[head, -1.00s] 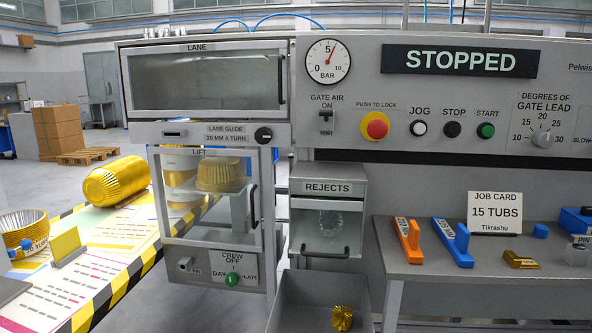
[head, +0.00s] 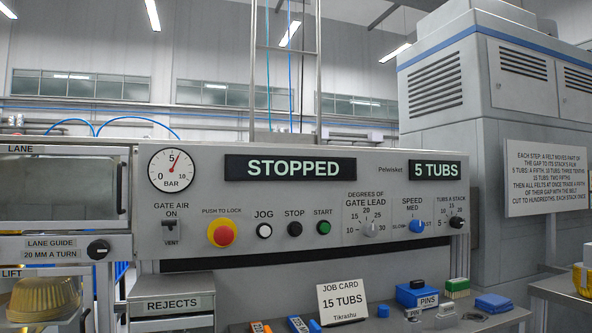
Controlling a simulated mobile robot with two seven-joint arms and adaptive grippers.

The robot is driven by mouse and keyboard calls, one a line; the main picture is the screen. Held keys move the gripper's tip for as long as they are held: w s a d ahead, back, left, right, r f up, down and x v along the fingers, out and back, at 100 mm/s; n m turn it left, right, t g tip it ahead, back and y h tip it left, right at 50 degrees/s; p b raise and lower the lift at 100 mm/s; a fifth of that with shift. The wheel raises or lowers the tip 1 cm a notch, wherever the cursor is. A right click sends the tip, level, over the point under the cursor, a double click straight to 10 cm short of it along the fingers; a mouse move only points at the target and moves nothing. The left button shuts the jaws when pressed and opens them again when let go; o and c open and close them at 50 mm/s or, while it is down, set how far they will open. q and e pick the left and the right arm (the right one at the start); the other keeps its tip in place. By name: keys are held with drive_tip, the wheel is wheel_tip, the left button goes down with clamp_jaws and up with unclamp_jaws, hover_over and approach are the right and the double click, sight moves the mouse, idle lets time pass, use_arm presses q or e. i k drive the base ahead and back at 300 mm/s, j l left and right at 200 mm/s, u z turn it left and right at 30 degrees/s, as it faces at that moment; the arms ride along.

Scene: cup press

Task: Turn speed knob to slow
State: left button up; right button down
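The speed knob (head: 416,226) is a blue dial on the grey machine panel in the head view, right of centre. Its label reads SPEED, with SLOW at its left, MED above it and a partly covered FAST mark at its right. The knob's pointer is too small to read for certain. Neither of my grippers is in view.
Beside the speed knob are the gate lead knob (head: 371,229) at left and the black tubs-a-stack knob (head: 457,222) at right. The displays read STOPPED (head: 289,167) and 5 TUBS (head: 435,170). A job card (head: 340,302) and blue pins box (head: 417,295) stand on the shelf below.

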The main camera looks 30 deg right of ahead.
sight(416, 226)
drive_tip(key=z, duration=1.55)
drive_tip(key=l+z, duration=0.15)
drive_tip(key=z, duration=0.25)
drive_tip(key=l+z, duration=0.15)
drive_tip(key=z, duration=0.2)
drive_tip(key=i+l+z, duration=0.1)
drive_tip(key=z, duration=0.3)
